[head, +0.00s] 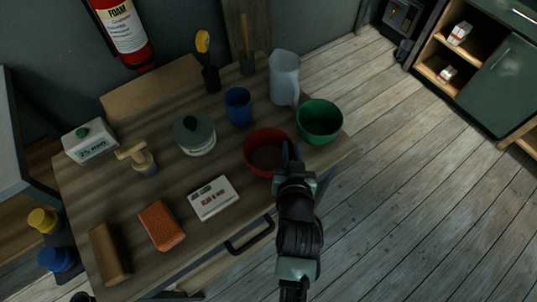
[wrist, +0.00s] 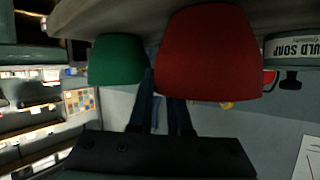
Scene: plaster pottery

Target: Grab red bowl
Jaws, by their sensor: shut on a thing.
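The red bowl (head: 266,152) sits on the wooden table near its right front edge. In the wrist view the red bowl (wrist: 209,55) fills the upper middle. My gripper (head: 290,158) is at the bowl's right front side, shut on its rim. In the wrist view my gripper (wrist: 163,112) shows two dark fingers reaching up to the bowl, their tips partly hidden by it. The bowl looks upright and I cannot tell whether it is lifted.
A green bowl (head: 319,120) stands close on the right. A white soap box (head: 213,198) lies left of my gripper. Open floor (head: 430,200) is to the right.

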